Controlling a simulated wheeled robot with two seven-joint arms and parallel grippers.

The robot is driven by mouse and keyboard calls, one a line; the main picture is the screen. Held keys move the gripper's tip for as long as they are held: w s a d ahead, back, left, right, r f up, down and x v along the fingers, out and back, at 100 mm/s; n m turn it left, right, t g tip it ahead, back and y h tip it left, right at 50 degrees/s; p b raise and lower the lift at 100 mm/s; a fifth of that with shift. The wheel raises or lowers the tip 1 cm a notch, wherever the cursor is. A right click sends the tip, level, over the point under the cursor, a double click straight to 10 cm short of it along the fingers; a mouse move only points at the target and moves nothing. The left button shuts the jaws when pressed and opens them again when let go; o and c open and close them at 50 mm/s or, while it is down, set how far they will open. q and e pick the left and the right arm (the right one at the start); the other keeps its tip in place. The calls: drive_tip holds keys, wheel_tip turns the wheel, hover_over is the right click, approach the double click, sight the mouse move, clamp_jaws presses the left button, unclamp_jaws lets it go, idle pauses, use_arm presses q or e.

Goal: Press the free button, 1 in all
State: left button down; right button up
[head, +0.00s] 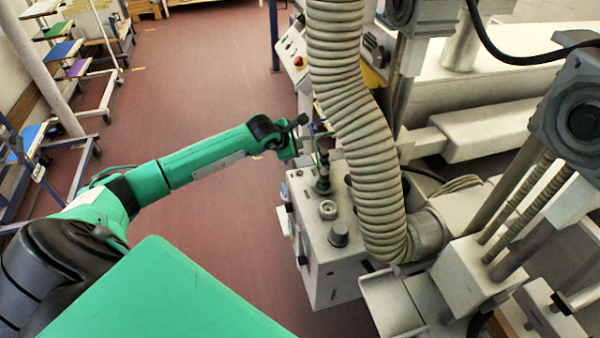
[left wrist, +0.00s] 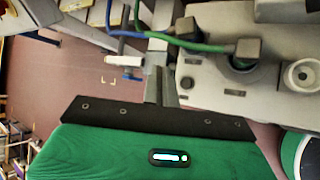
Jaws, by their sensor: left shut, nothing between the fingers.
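My left arm reaches in from the left in the head view, and its gripper (head: 303,133) is beside the upper end of a grey control box (head: 325,265). In the left wrist view the gripper (left wrist: 156,82) is shut and empty. The box also shows in the left wrist view (left wrist: 215,80), to the right of the fingers. Its top carries a light round fitting (head: 328,209) and a dark knob (head: 339,234). A round pale fitting with a dark centre (left wrist: 303,75) shows in the left wrist view. I cannot tell which part is the free button. My right gripper is out of view.
A thick ribbed hose (head: 350,110) hangs close to the right of my left gripper. Machine parts fill the right side. A control panel (head: 297,62) with a red button stands farther back. Green and blue cables (left wrist: 190,45) run near the fingers. Red floor lies open at left.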

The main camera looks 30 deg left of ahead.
use_arm(q)
drive_tip(key=shift+f, duration=0.1)
drive_tip(key=b, duration=0.4)
hover_over(298, 174)
wheel_tip(298, 174, down, 8)
drive_tip(key=shift+r, duration=0.1)
drive_tip(key=shift+f, duration=0.5)
drive_tip(key=shift+b, duration=0.35)
idle(1.3)
drive_tip(key=shift+f+b, duration=0.35)
drive_tip(key=shift+b, duration=0.15)
